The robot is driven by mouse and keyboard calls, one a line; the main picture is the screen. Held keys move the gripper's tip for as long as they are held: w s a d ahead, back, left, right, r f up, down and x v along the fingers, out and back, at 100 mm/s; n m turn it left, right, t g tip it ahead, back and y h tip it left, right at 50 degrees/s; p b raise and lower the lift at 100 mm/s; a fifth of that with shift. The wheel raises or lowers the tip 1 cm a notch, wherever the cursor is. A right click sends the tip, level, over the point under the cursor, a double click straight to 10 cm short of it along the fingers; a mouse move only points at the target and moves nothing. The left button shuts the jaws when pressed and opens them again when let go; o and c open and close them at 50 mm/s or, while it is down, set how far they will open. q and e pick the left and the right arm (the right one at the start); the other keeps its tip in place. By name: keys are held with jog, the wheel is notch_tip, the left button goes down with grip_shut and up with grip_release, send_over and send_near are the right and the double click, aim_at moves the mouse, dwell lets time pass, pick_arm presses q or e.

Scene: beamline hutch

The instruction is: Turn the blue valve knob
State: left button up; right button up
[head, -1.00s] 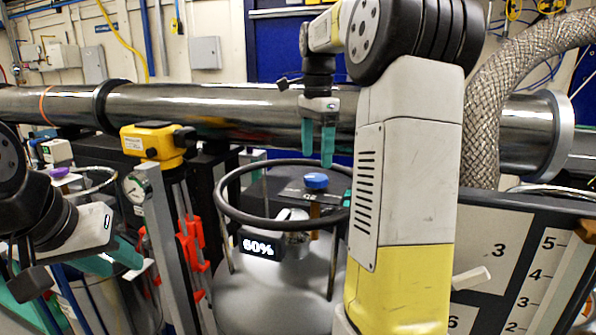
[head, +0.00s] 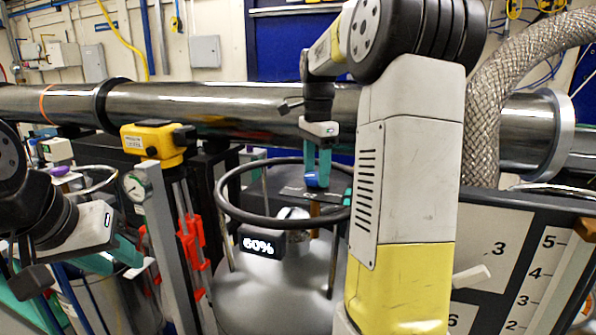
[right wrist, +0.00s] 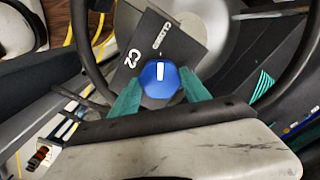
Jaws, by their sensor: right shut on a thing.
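The blue valve knob (head: 313,181) sits on top of a grey tank (head: 270,290), inside its black ring handle. In the right wrist view the knob (right wrist: 158,80) shows a white mark pointing nearly straight up the picture. My right gripper (head: 318,178) points down over the knob, and its teal fingers are shut on it, one on each side (right wrist: 158,92).
The black ring handle (head: 228,210) surrounds the knob. A 60% display (head: 259,246) is on the tank. A steel pipe (head: 220,105) runs behind. A yellow device (head: 155,142) and a gauge (head: 135,187) stand at left. A numbered board (head: 500,290) is at right.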

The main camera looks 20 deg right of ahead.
jog(key=shift+n, duration=0.3)
jog(key=n, duration=1.1)
jog(key=shift+n, duration=0.3)
jog(key=n, duration=1.1)
jog(key=shift+n, duration=0.3)
jog(key=o, duration=1.4)
jog(key=shift+c, duration=0.2)
